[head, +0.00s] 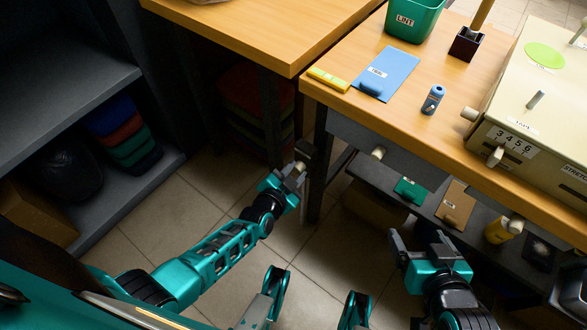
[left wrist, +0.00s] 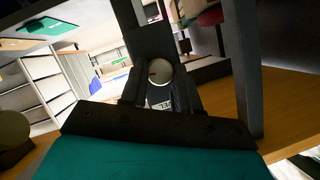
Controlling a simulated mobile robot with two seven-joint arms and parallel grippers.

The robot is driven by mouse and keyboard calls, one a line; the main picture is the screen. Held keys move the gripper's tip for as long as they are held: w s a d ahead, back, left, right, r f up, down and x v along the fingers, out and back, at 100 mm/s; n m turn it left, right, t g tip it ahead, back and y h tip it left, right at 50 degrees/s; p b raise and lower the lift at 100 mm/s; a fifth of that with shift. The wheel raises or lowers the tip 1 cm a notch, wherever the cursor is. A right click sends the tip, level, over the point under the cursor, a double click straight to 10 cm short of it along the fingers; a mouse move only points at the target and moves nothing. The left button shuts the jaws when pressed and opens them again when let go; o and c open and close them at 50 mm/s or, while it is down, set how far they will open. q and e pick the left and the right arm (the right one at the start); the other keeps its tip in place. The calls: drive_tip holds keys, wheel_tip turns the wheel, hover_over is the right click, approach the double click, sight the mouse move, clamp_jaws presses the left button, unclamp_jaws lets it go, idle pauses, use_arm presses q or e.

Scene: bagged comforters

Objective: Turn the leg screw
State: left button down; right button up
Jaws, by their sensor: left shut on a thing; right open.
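The leg screw shows in the left wrist view as a round cream knob (left wrist: 160,72) with a small red mark. It sits between the fingers of my left gripper (left wrist: 160,88), which is shut on it. In the head view my left gripper (head: 294,172) is at the dark table leg (head: 317,185), below the corner of the wooden table (head: 330,100). There the screw is a small pale spot (head: 300,166), mostly hidden by the fingers. My right gripper (head: 418,246) is open and empty in front of the table's lower shelf.
The lower shelf (head: 470,222) holds several items. A grey shelf unit (head: 60,80) stands left. Tiled floor (head: 190,215) lies open between.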

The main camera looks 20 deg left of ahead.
use_arm(q)
drive_tip(key=shift+d+m, duration=0.1)
drive_tip(key=shift+m, duration=0.2)
use_arm(e)
drive_tip(key=shift+a+r, duration=0.15)
drive_tip(key=shift+r, duration=0.1)
use_arm(q)
drive_tip(key=c, duration=0.8)
unclamp_jaws()
drive_tip(key=shift+s, duration=0.1)
use_arm(e)
drive_tip(key=shift+r, duration=0.1)
